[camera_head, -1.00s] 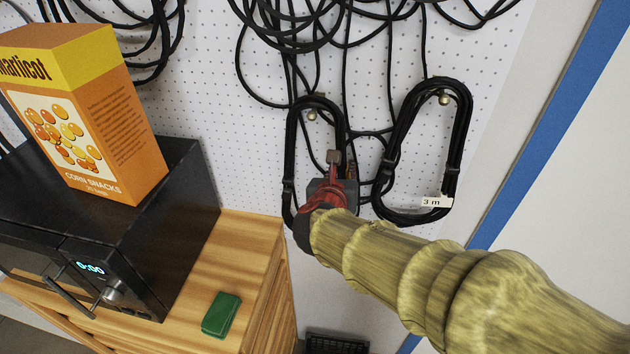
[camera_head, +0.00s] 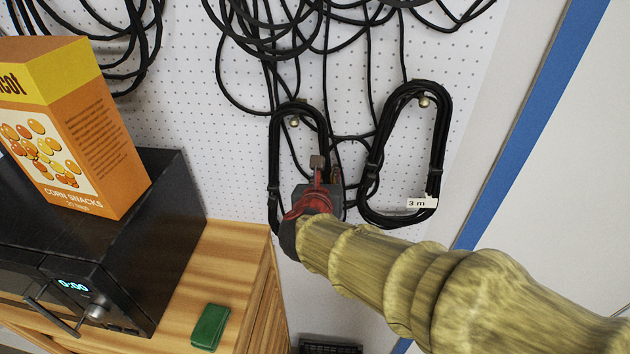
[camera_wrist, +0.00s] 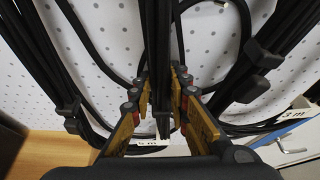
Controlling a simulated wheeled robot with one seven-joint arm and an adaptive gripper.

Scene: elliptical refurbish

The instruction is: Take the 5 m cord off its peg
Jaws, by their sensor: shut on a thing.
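A coiled black cord (camera_head: 274,160) hangs as a long loop on a round brass peg (camera_head: 294,122) on the white pegboard. My gripper (camera_head: 319,168) is at the lower right side of this loop. In the wrist view, my gripper (camera_wrist: 160,92) is shut on the black cord strands (camera_wrist: 162,60), which run upright between its fingertips. A white label (camera_wrist: 150,143) shows below the jaws, partly covered; its number is hard to read. My gripper and wrist hide the bottom of the loop in the head view. The loop still rests over its peg.
A second coil labelled 3 m (camera_head: 440,130) hangs close by on the right, on its own peg (camera_head: 424,102). Loose black cables (camera_head: 330,40) droop above and behind. A black microwave (camera_head: 150,230) carrying a snack box (camera_head: 100,140) and a green object (camera_head: 210,327) stand on a wooden cabinet (camera_head: 235,270) at left.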

